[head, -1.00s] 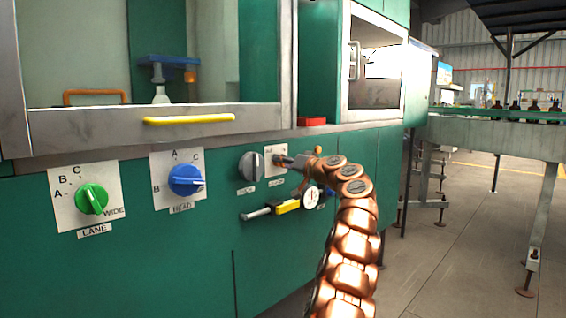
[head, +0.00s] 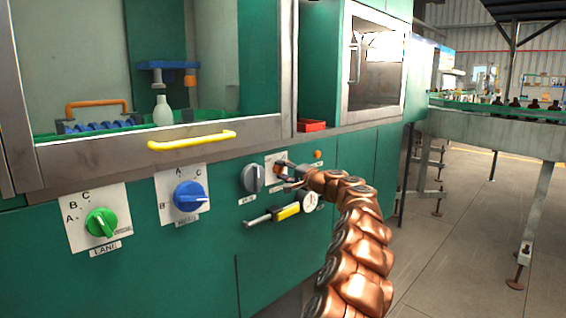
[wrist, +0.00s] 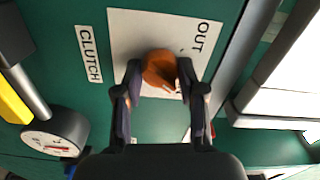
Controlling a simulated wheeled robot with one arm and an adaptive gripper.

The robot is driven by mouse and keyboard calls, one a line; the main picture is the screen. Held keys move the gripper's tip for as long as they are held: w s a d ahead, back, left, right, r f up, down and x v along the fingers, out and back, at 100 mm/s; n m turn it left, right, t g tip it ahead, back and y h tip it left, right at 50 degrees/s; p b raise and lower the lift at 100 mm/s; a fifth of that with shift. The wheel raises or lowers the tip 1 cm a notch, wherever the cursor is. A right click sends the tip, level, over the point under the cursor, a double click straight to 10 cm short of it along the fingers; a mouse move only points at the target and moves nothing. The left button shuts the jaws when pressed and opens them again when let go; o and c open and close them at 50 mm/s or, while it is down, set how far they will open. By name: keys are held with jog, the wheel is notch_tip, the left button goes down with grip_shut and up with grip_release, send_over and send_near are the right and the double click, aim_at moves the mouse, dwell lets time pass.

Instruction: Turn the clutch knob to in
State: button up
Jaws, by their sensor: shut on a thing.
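The orange clutch knob (wrist: 159,69) sits on a white plate (wrist: 130,28) on the green panel in the wrist view. The word OUT stands on the plate to the upper right of the knob, and a CLUTCH label (wrist: 89,54) is beside the plate. A pale mark shows on the knob's lower right; other lettering there is partly hidden by a finger. My gripper (wrist: 160,92) is shut on the knob, one finger on each side. In the head view my gripper (head: 285,174) reaches the white plate (head: 271,159), and the knob is mostly hidden.
A grey knob (head: 252,178) is just left of the clutch plate. Blue (head: 188,196) and green (head: 101,222) knobs are further left. A yellow handle bar (head: 192,140) juts out above.

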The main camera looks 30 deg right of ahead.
jog(key=shift+d+r+m+p, duration=0.1)
jog(key=shift+m+p, duration=0.75)
jog(key=shift+m, duration=0.05)
jog(key=o, duration=1.1)
jog(key=shift+o, duration=0.2)
jog(key=shift+v, duration=0.8)
jog(key=v, duration=1)
jog(key=shift+s, duration=0.2)
